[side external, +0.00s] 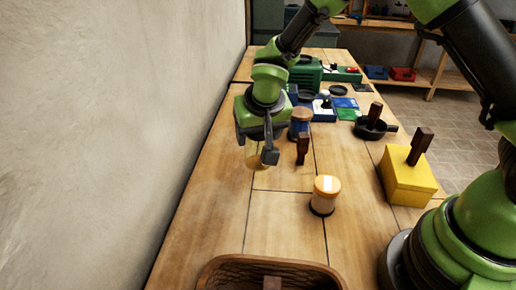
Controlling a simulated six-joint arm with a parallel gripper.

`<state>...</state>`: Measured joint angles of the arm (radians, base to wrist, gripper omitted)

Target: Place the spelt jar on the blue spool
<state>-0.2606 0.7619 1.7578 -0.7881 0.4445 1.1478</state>
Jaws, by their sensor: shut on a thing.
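The blue spool (300,128), with a wooden top and blue sides, stands behind and to the right of my gripper. The held jar is apart from the spool.
A dark brown block (302,149) stands just in front of the spool. A yellow box (408,186) and a black pan (370,131) are to the right. A woven basket (225,264) is at the near edge. A plain wall (120,120) runs along the left.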

